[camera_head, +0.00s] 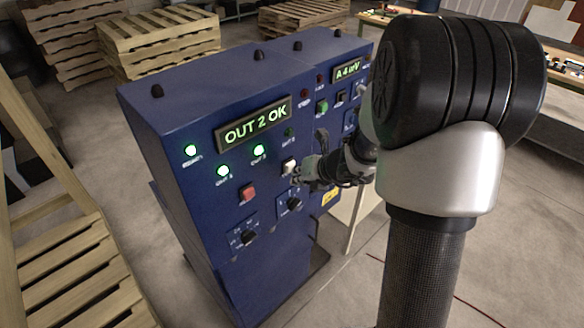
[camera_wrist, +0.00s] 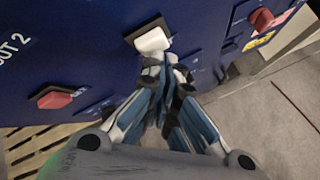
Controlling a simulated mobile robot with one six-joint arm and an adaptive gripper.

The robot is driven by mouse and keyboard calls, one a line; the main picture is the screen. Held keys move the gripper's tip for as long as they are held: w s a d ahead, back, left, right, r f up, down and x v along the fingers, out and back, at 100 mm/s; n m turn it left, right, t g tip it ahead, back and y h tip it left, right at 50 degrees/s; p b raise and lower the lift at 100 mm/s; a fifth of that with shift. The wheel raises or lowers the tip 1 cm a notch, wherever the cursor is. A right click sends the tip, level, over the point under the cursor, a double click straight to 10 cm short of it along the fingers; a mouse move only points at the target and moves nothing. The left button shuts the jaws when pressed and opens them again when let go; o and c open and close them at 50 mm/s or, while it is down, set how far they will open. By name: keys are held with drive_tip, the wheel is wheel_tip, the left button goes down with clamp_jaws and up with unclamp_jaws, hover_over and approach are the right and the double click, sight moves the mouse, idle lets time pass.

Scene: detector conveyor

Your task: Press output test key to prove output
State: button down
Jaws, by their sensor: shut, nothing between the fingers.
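A blue cabinet (camera_head: 190,185) carries a display (camera_head: 252,124) that reads "OUT 2 OK". Three lamps glow green: one at the left (camera_head: 190,150), one below it (camera_head: 223,170) and one to the right (camera_head: 259,150). A further lamp (camera_head: 289,132) is dark. A white key (camera_head: 289,165) sits on the panel; it also shows in the wrist view (camera_wrist: 152,40). My gripper (camera_head: 302,172) is shut and empty, its fingertips (camera_wrist: 160,68) right at the white key's lower edge. I cannot tell whether they touch it.
A red button (camera_head: 248,193) and two black knobs, one lower left (camera_head: 249,238) and one right (camera_head: 294,204), are near the key. A second panel with its own display (camera_head: 347,70) adjoins at right. Wooden pallets (camera_head: 160,40) stand behind; the floor in front is mostly clear.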

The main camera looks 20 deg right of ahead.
drive_tip(key=shift+w+a, duration=0.15)
drive_tip(key=shift+w, duration=0.25)
idle(0.3)
drive_tip(key=shift+s, duration=0.1)
drive_tip(key=shift+s+d, duration=0.35)
drive_tip(key=shift+s, duration=0.4)
drive_tip(key=shift+s+d, duration=0.3)
drive_tip(key=shift+s, duration=0.5)
drive_tip(key=shift+s+d, duration=0.25)
drive_tip(key=shift+s, duration=0.55)
drive_tip(key=shift+s+d, duration=0.3)
drive_tip(key=shift+s, duration=0.5)
